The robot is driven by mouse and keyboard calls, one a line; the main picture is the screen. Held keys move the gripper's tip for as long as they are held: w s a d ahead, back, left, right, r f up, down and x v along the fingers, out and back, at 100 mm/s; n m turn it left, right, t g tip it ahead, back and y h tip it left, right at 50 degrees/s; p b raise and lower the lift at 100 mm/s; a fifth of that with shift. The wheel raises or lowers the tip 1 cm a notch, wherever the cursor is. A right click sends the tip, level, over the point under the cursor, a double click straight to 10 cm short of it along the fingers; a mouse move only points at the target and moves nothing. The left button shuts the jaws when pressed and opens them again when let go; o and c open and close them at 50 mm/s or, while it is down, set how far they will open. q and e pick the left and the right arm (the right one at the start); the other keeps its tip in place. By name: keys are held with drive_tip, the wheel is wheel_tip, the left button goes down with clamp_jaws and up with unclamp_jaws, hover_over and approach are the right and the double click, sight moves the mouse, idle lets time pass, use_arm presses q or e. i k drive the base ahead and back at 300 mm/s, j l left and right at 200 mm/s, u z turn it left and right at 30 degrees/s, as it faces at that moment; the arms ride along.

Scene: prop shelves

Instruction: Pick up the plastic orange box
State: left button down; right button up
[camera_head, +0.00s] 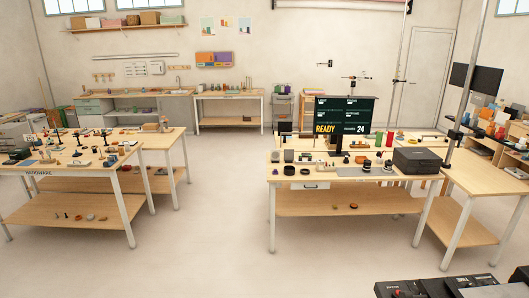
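I cannot single out a plastic orange box for certain. Neither of my grippers shows in the head view, so nothing is seen held.
A table (350,179) with a monitor (343,112) and a black box (416,160) stands right of centre. Cluttered tables (100,172) stand at left. Dark equipment (437,288) fills the bottom right corner. The floor between the tables is clear.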

sight(359, 160)
drive_tip(key=i+j+u, duration=0.2)
drive_tip(key=i, duration=0.65)
drive_tip(key=i+l+z, duration=0.1)
drive_tip(key=i+z, duration=0.15)
drive_tip(key=i, duration=0.45)
drive_tip(key=i+j+z, duration=0.2)
drive_tip(key=i, duration=0.5)
drive_tip(key=i+z, duration=0.25)
drive_tip(key=i, duration=0.45)
drive_tip(key=i+l+z, duration=0.15)
drive_tip(key=i+z, duration=0.65)
drive_tip(key=i, duration=0.25)
drive_tip(key=i+j+z, duration=0.15)
drive_tip(key=i+z, duration=0.25)
drive_tip(key=i+l, duration=0.1)
drive_tip(key=i, duration=0.4)
drive_tip(key=i+l+u, duration=0.1)
drive_tip(key=i, duration=0.35)
drive_tip(key=i+l, duration=0.15)
drive_tip(key=i, duration=0.35)
drive_tip(key=i+u, duration=0.15)
drive_tip(key=u, duration=0.3)
drive_tip(key=i+l+u, duration=0.1)
drive_tip(key=u, duration=0.4)
drive_tip(key=i+l+u, duration=0.15)
drive_tip(key=u, duration=0.3)
drive_tip(key=i+l+u, duration=0.15)
drive_tip(key=u, duration=0.5)
